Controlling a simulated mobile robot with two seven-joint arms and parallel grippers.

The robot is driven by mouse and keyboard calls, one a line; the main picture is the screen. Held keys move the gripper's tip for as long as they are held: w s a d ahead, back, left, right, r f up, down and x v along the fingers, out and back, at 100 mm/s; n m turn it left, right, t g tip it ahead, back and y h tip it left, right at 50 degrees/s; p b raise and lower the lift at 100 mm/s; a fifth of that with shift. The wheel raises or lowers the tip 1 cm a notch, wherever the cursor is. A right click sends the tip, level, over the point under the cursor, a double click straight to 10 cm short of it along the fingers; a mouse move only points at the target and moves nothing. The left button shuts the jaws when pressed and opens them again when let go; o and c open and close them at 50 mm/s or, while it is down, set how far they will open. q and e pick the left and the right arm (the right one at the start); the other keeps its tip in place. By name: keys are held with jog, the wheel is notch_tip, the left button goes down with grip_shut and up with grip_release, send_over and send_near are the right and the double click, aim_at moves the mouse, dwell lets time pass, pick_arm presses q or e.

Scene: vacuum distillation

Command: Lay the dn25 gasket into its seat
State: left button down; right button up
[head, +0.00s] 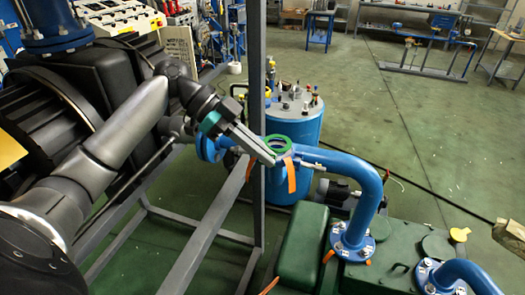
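A green ring, the dn25 gasket (277,145), shows near the centre of the head view, at the fingertips of my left gripper (268,155). The grey fingers look closed on its left rim, and the ring's hole stays open to view. The ring appears over the gap between a blue flange (206,149) on the left and the end of a blue elbow pipe (335,164) on the right. I cannot tell whether it touches either one. The seat itself is hidden behind the fingers and ring.
Orange tabs (291,176) hang beside the pipe joint. A grey upright post (256,60) stands just behind the gripper. A blue tank (298,128) with fittings on its lid stands behind the joint. Green machinery (303,247) fills the lower right. Open floor (430,130) lies beyond.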

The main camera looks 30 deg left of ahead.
pick_arm(q)
jog(key=shift+f+b, duration=0.55)
jog(key=shift+f, duration=0.35)
jog(key=c, duration=1)
grip_release()
jog(key=shift+r, duration=0.1)
jog(key=shift+b+v, duration=1)
jog(key=shift+v, duration=6.6)
jog(key=shift+d, duration=0.1)
